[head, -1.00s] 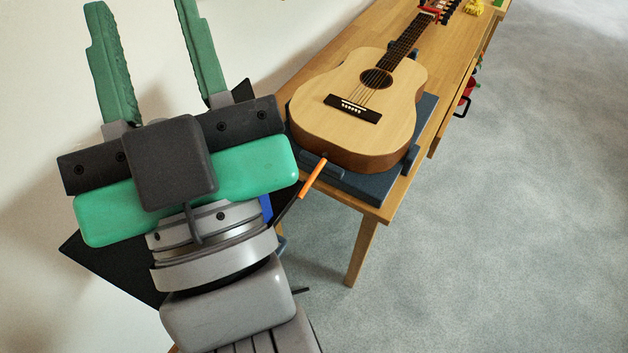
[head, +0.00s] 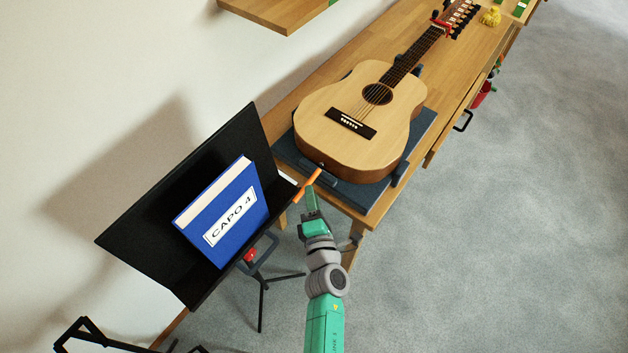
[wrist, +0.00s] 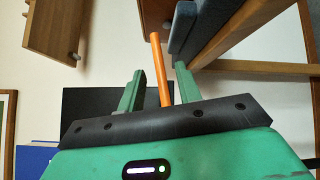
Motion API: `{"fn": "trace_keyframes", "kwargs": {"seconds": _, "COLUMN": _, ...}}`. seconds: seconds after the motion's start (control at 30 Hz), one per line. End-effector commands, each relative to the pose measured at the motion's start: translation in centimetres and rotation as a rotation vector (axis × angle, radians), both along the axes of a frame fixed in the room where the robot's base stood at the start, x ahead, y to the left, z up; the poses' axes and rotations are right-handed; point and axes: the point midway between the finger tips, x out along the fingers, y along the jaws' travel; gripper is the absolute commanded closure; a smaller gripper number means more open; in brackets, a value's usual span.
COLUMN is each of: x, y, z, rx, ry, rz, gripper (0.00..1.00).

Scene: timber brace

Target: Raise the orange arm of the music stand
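The music stand (head: 262,135) has a black tilted desk with a blue book labelled "CAPO 4" (head: 222,212) on it. Its orange arm (head: 307,185) is a thin bar at the desk's right side, slanting up to the right near the guitar's lower end. My gripper (head: 312,196) is close to the orange arm in the head view. In the wrist view my gripper (wrist: 160,75) has its two green fingers spread apart, and the orange arm (wrist: 160,66) shows in the gap between them, nearer the right finger. Its lower end is hidden behind my gripper body.
A guitar (head: 362,115) lies on a blue-grey support (head: 420,135) on the wooden bench (head: 300,85), just beyond the orange arm. A wooden shelf (head: 275,10) is on the wall. A red knob (head: 250,254) is under the desk. The floor to the right is clear.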

Motion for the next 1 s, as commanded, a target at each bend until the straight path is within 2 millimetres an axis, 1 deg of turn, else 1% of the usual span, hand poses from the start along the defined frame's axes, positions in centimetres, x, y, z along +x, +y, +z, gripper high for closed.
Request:
{"fn": "trace_keyframes", "kwargs": {"seconds": 0.03, "x": 1.1, "y": 0.2, "z": -0.3, "rx": 0.001, "ry": -0.003, "rz": 0.001, "gripper": 0.66}}
{"fn": "trace_keyframes", "kwargs": {"seconds": 0.1, "x": 2.4, "y": 0.4, "z": -0.3, "rx": 0.002, "ry": -0.002, "rz": 0.000, "gripper": 0.66}}
{"fn": "trace_keyframes", "kwargs": {"seconds": 0.2, "x": 3.9, "y": 0.6, "z": -0.2, "rx": 0.002, "ry": -0.003, "rz": 0.000, "gripper": 0.66}}
{"fn": "trace_keyframes", "kwargs": {"seconds": 0.3, "x": 4.8, "y": 0.7, "z": -0.1, "rx": 0.002, "ry": -0.002, "rz": 0.000, "gripper": 0.66}}
{"fn": "trace_keyframes", "kwargs": {"seconds": 0.4, "x": 5.1, "y": 0.7, "z": -0.1, "rx": 0.003, "ry": -0.001, "rz": -0.001, "gripper": 0.66}}
{"fn": "trace_keyframes", "kwargs": {"seconds": 0.6, "x": 5.1, "y": 0.7, "z": 0.0, "rx": 0.003, "ry": -0.001, "rz": -0.001, "gripper": 0.66}}
{"fn": "trace_keyframes", "kwargs": {"seconds": 0.77, "x": 5.1, "y": 0.7, "z": 0.0, "rx": 0.003, "ry": -0.001, "rz": -0.001, "gripper": 0.97}}
{"fn": "trace_keyframes", "kwargs": {"seconds": 0.8, "x": 5.1, "y": 0.7, "z": 0.0, "rx": 0.003, "ry": -0.001, "rz": -0.001, "gripper": 1.00}}
{"fn": "trace_keyframes", "kwargs": {"seconds": 1.0, "x": 5.1, "y": 0.7, "z": -0.1, "rx": 0.002, "ry": -0.002, "rz": -0.001, "gripper": 1.00}}
